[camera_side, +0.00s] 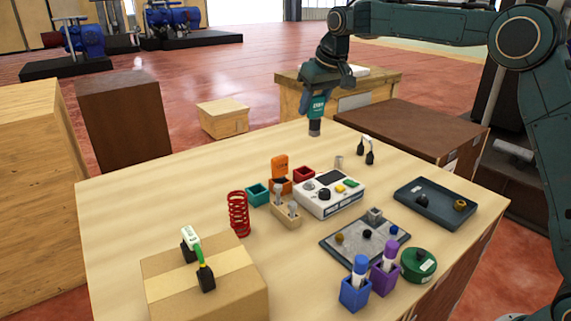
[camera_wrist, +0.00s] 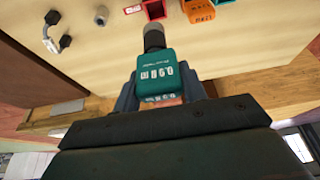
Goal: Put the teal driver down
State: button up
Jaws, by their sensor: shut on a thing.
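The teal driver (camera_side: 317,107) is held upright in my gripper (camera_side: 313,90), its grey tip pointing down above the far edge of the wooden table (camera_side: 130,225). In the wrist view the teal driver (camera_wrist: 156,78) shows its lettered body and dark grey end between the fingers of my gripper (camera_wrist: 160,95). My gripper is shut on it. A teal open-topped holder (camera_side: 258,195) stands empty on the table, beside an orange holder with an orange driver (camera_side: 280,166) in it and a red holder (camera_side: 304,174).
A white control box (camera_side: 330,196), a wooden block with pegs (camera_side: 286,214) and a red spring (camera_side: 238,214) stand near the holders. A grey plate (camera_side: 345,247), a dark tray (camera_side: 425,205) and a black-ended part (camera_side: 368,150) are to the right.

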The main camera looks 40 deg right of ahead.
jog(key=s+d+r, duration=0.3)
jog(key=s+d, duration=0.2)
jog(key=d, duration=0.3)
jog(key=s+d+r, duration=0.2)
jog(key=s+d, duration=0.4)
jog(key=d, duration=0.2)
jog(key=shift+w+a+f, duration=0.1)
jog(key=shift+a+f, duration=0.05)
jog(key=shift+f, duration=4.85)
jog(key=shift+w+a+f, duration=0.1)
jog(key=shift+f, duration=4.85)
jog(key=shift+f, duration=0.15)
jog(key=o, duration=1.1)
jog(key=shift+c, duration=0.2)
jog(key=v, duration=1.2)
